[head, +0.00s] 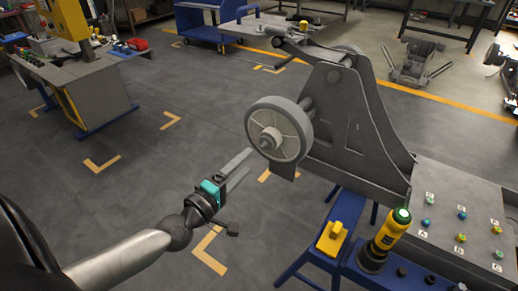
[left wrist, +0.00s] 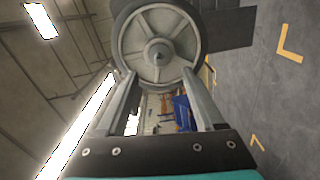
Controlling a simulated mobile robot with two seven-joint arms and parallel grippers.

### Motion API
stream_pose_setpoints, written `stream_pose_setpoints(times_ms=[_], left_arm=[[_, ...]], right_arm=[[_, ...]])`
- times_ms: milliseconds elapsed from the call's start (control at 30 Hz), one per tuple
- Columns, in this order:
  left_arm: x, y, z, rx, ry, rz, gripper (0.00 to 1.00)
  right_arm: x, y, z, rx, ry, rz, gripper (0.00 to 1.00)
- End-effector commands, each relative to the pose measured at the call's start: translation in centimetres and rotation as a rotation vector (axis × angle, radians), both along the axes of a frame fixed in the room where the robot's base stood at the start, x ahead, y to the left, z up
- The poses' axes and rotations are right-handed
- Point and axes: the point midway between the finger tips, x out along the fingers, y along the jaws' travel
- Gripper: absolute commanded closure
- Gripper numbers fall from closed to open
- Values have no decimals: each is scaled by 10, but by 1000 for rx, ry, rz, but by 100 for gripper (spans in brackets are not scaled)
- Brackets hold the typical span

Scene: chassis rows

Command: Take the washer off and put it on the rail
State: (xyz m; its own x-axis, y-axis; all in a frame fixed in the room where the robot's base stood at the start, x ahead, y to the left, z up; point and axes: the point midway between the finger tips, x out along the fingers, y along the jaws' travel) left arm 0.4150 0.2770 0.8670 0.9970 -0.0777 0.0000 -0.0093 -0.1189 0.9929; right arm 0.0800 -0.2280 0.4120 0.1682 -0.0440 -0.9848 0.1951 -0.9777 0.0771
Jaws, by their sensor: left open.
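A grey wheel (head: 287,119) is mounted on the side of a grey chassis bracket (head: 350,118). A round grey stepped hub with a stub (head: 268,141) sticks out of its centre, and it also shows in the left wrist view (left wrist: 158,53). I cannot tell a separate washer from the hub. My left gripper (head: 249,161) is open and empty, its fingers pointing toward the wheel, a little short of it. In the left wrist view the fingertips (left wrist: 159,75) appear on either side of the wheel's lower part, below the hub. I cannot make out the rail for certain. My right gripper is not in view.
A grey panel (head: 455,195) with several small coloured, lettered parts lies at the right. A yellow and black tool (head: 387,238) and a yellow block (head: 331,239) sit on blue supports below the chassis. A workbench (head: 85,95) stands at far left. The floor between is clear.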

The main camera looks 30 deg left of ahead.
Motion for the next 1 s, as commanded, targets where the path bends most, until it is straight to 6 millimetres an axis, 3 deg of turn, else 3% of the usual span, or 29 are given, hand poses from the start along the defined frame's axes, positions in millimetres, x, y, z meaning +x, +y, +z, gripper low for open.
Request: stream_pose_setpoints(times_ms=[500, 733, 1000], left_arm=[[61, -5, 1, -2, -2, 1, 30], [75, -6, 0, -1, -1, 0, 30], [77, -6, 0, -1, 1, -1, 30]], right_arm=[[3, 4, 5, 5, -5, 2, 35], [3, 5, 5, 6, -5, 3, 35], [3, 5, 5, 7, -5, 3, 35]])
